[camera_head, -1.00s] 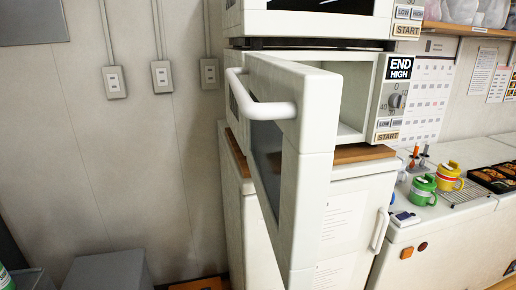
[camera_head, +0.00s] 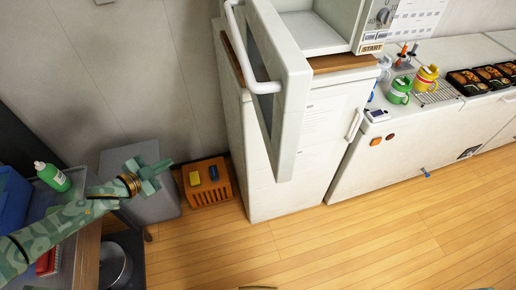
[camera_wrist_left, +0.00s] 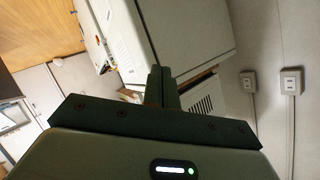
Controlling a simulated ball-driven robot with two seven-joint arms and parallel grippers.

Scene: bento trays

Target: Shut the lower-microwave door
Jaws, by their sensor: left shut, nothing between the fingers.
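The lower microwave (camera_head: 368,22) is at the top of the head view, on a white cabinet with a wooden top. Its white door (camera_head: 292,95) stands wide open, swung out toward me, with a curved white handle (camera_head: 263,86) on its left side. The open cavity shows to the right of the door. My left gripper (camera_head: 157,172), on a green patterned arm, is to the lower left of the door, well apart from it. In the left wrist view its fingers (camera_wrist_left: 161,80) are together and hold nothing. My right gripper does not show.
A grey box (camera_head: 140,205) is near my left gripper, and an orange crate (camera_head: 208,194) is on the floor right of it. A green bottle (camera_head: 52,177) is at the left. Mugs and bento trays are on the right counter.

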